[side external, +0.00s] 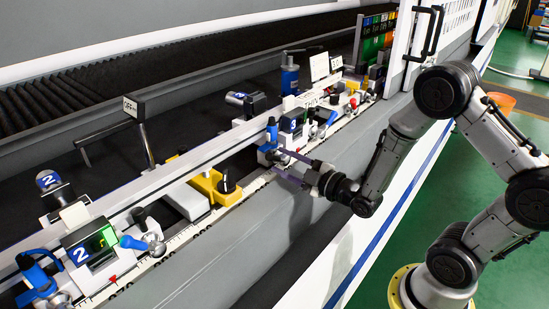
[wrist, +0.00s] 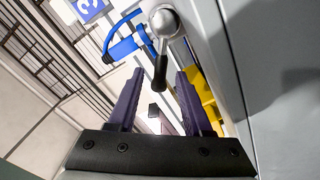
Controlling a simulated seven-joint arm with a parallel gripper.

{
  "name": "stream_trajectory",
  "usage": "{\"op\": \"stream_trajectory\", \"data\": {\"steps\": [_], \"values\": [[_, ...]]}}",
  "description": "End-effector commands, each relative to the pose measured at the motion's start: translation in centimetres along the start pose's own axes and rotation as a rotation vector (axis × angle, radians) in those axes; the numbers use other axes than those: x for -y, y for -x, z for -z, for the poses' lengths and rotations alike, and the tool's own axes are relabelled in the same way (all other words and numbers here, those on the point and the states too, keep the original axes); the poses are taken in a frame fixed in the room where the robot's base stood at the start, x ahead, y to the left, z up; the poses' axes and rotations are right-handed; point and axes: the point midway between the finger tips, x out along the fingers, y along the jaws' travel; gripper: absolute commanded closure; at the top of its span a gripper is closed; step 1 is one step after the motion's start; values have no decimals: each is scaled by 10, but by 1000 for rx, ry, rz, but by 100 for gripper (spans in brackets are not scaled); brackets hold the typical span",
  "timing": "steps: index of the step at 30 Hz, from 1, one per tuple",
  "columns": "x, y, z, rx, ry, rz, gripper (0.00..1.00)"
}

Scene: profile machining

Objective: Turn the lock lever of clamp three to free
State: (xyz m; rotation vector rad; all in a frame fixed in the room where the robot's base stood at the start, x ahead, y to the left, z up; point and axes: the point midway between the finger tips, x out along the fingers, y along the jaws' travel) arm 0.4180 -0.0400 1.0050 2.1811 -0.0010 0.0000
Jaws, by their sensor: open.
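Clamp three (side external: 292,124) carries a blue label with a 3, and part of that label (wrist: 88,8) shows at the top left of the wrist view. A lever with a round silver hub (wrist: 164,22) and a dark handle (wrist: 161,70) points down the wrist picture. My gripper (wrist: 159,75) is open, its two purple fingers on either side of the handle's end with gaps visible. I cannot tell whether the fingertips reach the handle's depth. In the side view my gripper (side external: 280,161) is at the front of clamp three, and the lever is hard to make out there.
A blue handle (wrist: 126,46) sits left of the hub. A yellow block (side external: 213,187) with a dark knob stands left of clamp three, and yellow parts (wrist: 203,95) show beside my right finger. Clamp two (side external: 90,246) is farther left. A grey wall (side external: 250,245) runs along the front.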

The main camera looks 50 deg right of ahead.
Motion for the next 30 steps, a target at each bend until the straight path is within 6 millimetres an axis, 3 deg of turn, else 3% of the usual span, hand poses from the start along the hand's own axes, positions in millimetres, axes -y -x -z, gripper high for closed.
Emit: {"op": "stream_trajectory", "data": {"steps": [7, 18, 27, 30], "values": [[0, -29, 0, -1, -1, 1, 50], [0, -34, 0, 0, -1, 0, 50], [0, -34, 0, 0, -1, 1, 100], [0, -34, 0, 0, -1, 1, 100]]}}
